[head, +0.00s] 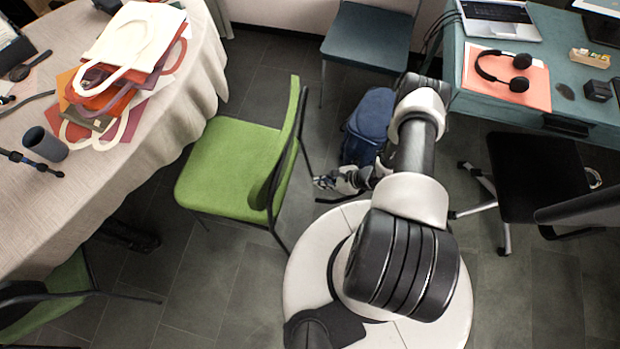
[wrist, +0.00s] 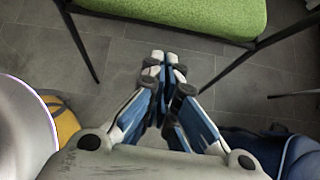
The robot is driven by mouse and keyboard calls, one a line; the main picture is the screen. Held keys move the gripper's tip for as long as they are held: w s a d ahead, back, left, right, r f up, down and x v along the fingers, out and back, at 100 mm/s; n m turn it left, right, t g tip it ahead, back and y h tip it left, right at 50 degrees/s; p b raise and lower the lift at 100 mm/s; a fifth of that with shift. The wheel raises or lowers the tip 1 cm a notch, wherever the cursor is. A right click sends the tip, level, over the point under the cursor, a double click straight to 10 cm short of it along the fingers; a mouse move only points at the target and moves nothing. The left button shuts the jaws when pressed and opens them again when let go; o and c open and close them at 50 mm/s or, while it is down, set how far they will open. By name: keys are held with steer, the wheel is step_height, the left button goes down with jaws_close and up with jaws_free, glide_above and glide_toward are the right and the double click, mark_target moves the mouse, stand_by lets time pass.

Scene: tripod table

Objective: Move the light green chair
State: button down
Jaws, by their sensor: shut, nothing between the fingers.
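The light green chair (head: 232,165) stands on the tiled floor between the cloth-covered table and my base, its backrest on the right side. In the wrist view its green seat (wrist: 190,14) and dark legs show at the top. My gripper (head: 322,183) is low, just right of the chair's backrest and legs, apart from them as far as I can see. In the wrist view my gripper (wrist: 165,58) has its fingertips together with nothing between them, over bare floor in front of the seat.
A blue bag (head: 368,125) lies on the floor beside my arm. A second green chair (head: 62,292) stands at the lower left by the cloth-covered table (head: 190,85). A blue chair (head: 368,40), a desk (head: 457,75) and a black swivel chair (head: 537,175) stand around. Floor below the green chair is clear.

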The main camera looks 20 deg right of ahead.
mark_target(287, 183)
steer(key=shift+w+a+r+b+x, duration=0.25)
steer(key=shift+b+x, duration=0.45)
steer(key=shift+x, duration=1.2)
steer(key=shift+w+a+r+b+x, duration=0.15)
steer(key=shift+a+r+b+x, duration=0.4)
steer(key=shift+x, duration=1.35)
steer(key=shift+w+d+r+b+x, duration=0.2)
steer(key=shift+b+x, duration=0.65)
steer(key=shift+x, duration=1.1)
steer(key=shift+a, duration=0.2)
